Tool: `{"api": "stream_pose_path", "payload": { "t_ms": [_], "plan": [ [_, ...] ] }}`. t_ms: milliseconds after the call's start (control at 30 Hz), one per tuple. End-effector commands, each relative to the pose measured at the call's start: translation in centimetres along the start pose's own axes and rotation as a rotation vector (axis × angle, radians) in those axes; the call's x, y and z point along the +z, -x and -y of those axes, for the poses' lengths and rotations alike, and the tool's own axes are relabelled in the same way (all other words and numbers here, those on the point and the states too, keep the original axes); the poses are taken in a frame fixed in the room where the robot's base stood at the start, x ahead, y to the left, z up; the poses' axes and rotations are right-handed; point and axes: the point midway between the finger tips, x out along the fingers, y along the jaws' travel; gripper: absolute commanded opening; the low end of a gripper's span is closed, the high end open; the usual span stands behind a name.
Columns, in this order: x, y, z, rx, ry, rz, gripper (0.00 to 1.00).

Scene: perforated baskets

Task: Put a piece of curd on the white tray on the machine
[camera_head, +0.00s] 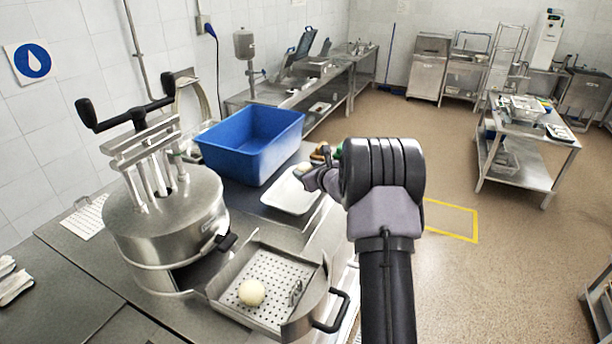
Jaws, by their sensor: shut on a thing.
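A steel machine (168,215) with a black-handled press stands at the left. Its pulled-out drawer holds a white perforated tray (285,272). One round, pale piece of curd (252,292) lies on that tray. A plain white tray (283,201) lies on the steel table behind the drawer. My gripper (308,175) is over the right side of this plain tray, well behind the drawer. It is shut on a small pale thing (303,168), which looks like a piece of curd. My wrist and fingers hide much of it.
A blue bin (252,145) stands behind the plain tray. Small brown and green things (322,151) show beside my wrist, partly hidden. The drawer's black handle (335,312) sticks out at the front right. The floor to the right is open.

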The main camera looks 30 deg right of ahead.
Motion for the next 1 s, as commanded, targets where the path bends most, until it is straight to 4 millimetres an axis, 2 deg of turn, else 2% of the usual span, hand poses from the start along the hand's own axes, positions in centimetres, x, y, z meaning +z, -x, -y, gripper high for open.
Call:
{"api": "stream_pose_path", "payload": {
  "t_ms": [200,600,633,667,1000],
  "plan": [
    [-2.8,-1.5,-0.8,0.001,-0.002,-0.002,0.08],
    [-3.5,-1.8,-0.9,0.000,0.000,0.000,0.08],
    [-3.5,-1.7,-0.9,0.000,-0.001,0.000,0.52],
    [-3.5,-1.7,-0.9,0.000,-0.001,0.000,0.57],
    [-2.9,-1.5,-0.8,0.000,-0.001,-0.001,0.59]
  ]
}}
